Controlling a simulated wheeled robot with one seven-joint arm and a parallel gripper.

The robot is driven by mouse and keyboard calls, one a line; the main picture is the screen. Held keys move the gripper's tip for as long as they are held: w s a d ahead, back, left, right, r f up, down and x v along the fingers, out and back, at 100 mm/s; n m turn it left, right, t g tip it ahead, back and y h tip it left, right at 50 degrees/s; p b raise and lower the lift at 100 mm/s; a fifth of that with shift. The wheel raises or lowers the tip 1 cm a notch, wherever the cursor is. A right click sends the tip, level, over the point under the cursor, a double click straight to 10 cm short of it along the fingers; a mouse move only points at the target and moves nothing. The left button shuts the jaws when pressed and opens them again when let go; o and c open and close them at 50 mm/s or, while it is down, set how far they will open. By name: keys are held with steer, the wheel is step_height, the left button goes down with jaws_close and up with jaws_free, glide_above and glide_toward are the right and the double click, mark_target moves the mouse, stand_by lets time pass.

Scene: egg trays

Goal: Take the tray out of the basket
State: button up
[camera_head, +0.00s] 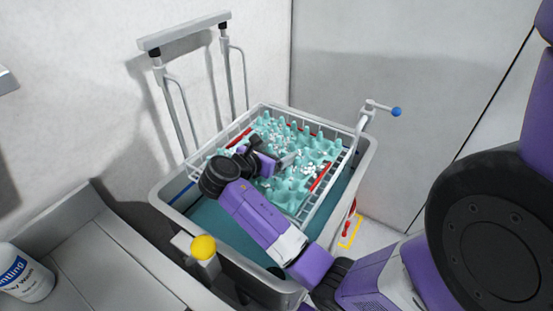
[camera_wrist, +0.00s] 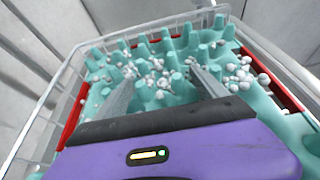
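The teal tray (camera_head: 293,188) has many raised pegs and small whitish round items scattered over it. It lies inside the white wire basket (camera_head: 265,104). In the wrist view the tray (camera_wrist: 283,122) fills the middle, with the basket's rim (camera_wrist: 150,27) behind it. My gripper (camera_head: 287,160) is over the tray's middle. In the wrist view my gripper (camera_wrist: 163,75) has its two grey fingers spread apart, pointing at the pegs and white items, with nothing clearly held. Whether the fingertips touch the tray cannot be told. My arm hides part of the tray and the basket's near side.
The basket sits in a grey tub (camera_head: 365,165) with a teal interior. Red strips (camera_head: 321,177) flank the tray. A tall grey handle frame (camera_head: 185,33) stands behind left. A blue-knobbed lever (camera_head: 396,111) and yellow knob (camera_head: 203,247) stick up. A white bottle (camera_head: 24,275) stands lower left.

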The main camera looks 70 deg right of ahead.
steer(key=c, duration=1.4)
steer(key=shift+c, duration=0.7)
steer(key=shift+r, duration=0.15)
